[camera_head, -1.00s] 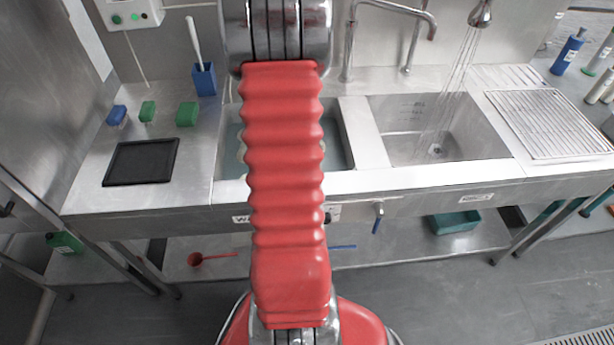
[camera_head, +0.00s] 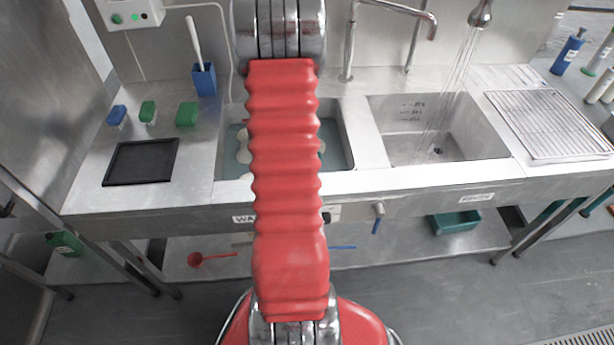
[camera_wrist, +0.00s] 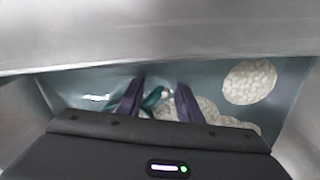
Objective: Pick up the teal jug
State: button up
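In the wrist view, part of a teal thing (camera_wrist: 153,97), which may be the teal jug, shows between my fingers, down in the basin of cloudy water. Most of it is hidden by my gripper and pale foam, so its shape is unclear. My gripper (camera_wrist: 158,97) has two dark purple fingers set apart, pointing into the basin above or around the teal thing; I cannot tell the depth. In the head view my red arm hides the gripper and the jug, and covers part of the left sink (camera_head: 347,140).
Pale foam patches (camera_wrist: 249,82) float in the basin, whose metal rim (camera_wrist: 160,40) runs close by. The right sink (camera_head: 425,140) has running water. A black tray (camera_head: 141,162), sponges and a blue brush holder (camera_head: 204,79) stand left; a drying rack (camera_head: 548,123) lies right.

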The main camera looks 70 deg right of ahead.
jog(key=shift+f, duration=0.95)
grip_shut()
